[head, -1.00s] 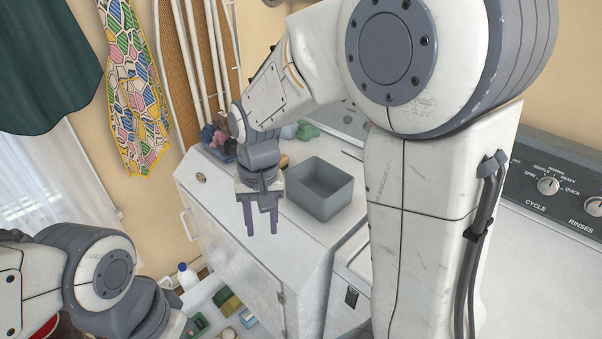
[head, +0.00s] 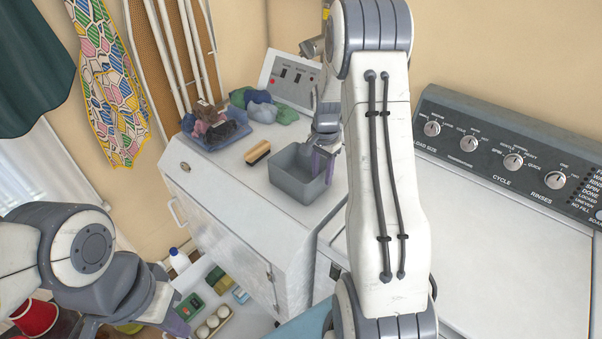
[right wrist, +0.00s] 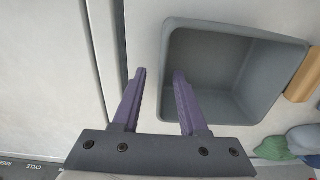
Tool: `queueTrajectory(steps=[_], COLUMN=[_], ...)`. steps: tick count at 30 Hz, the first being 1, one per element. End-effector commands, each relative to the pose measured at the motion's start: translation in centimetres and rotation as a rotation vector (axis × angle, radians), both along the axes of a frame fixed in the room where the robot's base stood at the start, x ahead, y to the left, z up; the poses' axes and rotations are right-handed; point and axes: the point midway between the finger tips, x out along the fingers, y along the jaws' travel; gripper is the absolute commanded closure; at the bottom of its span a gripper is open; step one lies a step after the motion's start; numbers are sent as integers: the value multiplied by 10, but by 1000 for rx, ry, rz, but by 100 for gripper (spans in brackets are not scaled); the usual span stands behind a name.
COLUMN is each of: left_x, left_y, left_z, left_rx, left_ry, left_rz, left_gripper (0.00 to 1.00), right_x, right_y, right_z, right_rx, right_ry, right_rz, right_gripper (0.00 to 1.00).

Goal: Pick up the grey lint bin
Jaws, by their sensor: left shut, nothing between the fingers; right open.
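The grey lint bin (head: 290,186) is an open rectangular box standing upright on the white cabinet top. It also shows in the right wrist view (right wrist: 222,85). My right gripper (head: 325,164) is open at the bin's right wall in the head view. In the right wrist view my right gripper (right wrist: 160,72) has one purple finger over the bin's opening and the other outside, with the near wall between them. I cannot tell whether the fingers touch the wall. My left gripper (head: 177,325) is shut and empty at the lower left, away from the bin, mostly hidden by its arm.
A wooden-backed brush (head: 258,153) lies close beside the bin. A blue tray (head: 225,138) of cloths and blue and green cloths (head: 265,108) lie behind. A control panel (head: 290,82) stands at the back. A washer (head: 500,230) is at the right.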

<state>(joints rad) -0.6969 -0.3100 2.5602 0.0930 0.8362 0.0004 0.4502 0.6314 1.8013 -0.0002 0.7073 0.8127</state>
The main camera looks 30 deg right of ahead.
Motion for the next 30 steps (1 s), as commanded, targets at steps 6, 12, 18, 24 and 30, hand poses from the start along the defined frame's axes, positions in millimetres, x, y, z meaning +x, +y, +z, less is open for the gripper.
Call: queueTrajectory(steps=[6, 12, 18, 24, 30], left_x=[0, 0, 0, 0, 0], left_y=[0, 0, 0, 0, 0], left_z=[17, 19, 18, 18, 18], left_rx=[0, 0, 0, 0, 0], left_ry=[0, 0, 0, 0, 0], left_rz=[1, 1, 1, 1, 1], left_gripper=[100, 100, 100, 100, 100], right_x=[2, 3, 3, 3, 3], right_y=[2, 2, 2, 2, 1], right_z=[-31, -45, -45, -45, -44], right_rx=[3, 1, 1, 1, 1], right_ry=[6, 1, 1, 1, 1], right_rz=[0, 1, 1, 1, 1], right_gripper=[57, 57, 69, 100, 100])
